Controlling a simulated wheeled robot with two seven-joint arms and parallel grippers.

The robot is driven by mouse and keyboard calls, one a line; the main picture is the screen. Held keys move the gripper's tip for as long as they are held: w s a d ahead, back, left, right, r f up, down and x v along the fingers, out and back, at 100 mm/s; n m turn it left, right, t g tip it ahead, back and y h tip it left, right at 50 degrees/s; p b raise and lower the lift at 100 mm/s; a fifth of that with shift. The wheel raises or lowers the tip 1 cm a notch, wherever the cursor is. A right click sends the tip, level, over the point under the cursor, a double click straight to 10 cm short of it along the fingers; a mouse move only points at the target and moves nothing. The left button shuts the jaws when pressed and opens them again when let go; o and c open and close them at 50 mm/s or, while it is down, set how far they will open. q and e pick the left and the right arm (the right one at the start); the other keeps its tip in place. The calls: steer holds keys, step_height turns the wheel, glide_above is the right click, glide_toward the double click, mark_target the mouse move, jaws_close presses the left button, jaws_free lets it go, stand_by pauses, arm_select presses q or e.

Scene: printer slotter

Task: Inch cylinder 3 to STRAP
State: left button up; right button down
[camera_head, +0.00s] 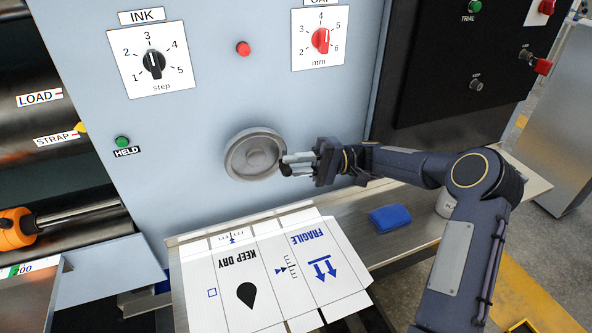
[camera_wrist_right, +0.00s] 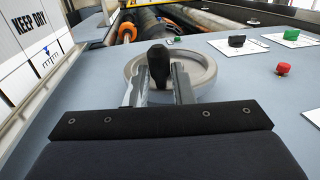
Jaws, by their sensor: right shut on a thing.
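A grey handwheel (camera_head: 253,154) sits on the light blue machine panel. My right gripper (camera_head: 287,164) is at the wheel's right rim. In the right wrist view its two fingers (camera_wrist_right: 160,88) are shut on the wheel's dark handle (camera_wrist_right: 159,62). The STRAP label (camera_head: 55,140) is at the left, with a yellow pointer (camera_head: 79,128) at its right end. The LOAD label (camera_head: 40,98) is above it. Dark cylinders (camera_head: 50,158) show behind these labels; which one is cylinder 3 I cannot tell. My left gripper is not in view.
The INK dial (camera_head: 152,64) and red GAP dial (camera_head: 320,40) are above the wheel. A red button (camera_head: 243,48) lies between them, and a green HELD lamp (camera_head: 122,142) left. A printed cardboard sheet (camera_head: 265,290) and a blue cloth (camera_head: 390,218) lie below on the ledge.

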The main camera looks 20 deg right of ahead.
steer(key=shift+a+f+g+y+b, duration=0.15)
steer(key=shift+a+f+y+b, duration=0.25)
steer(key=shift+y+b, duration=0.35)
steer(key=shift+a+f+g+y+b, duration=0.15)
steer(key=shift+f+y+b, duration=0.35)
steer(key=shift+y+b, duration=0.25)
steer(key=c, duration=1.3)
jaws_free()
steer(key=shift+a, duration=0.15)
steer(key=shift+o, duration=0.2)
steer(key=v, duration=0.8)
steer(key=shift+b, duration=0.45)
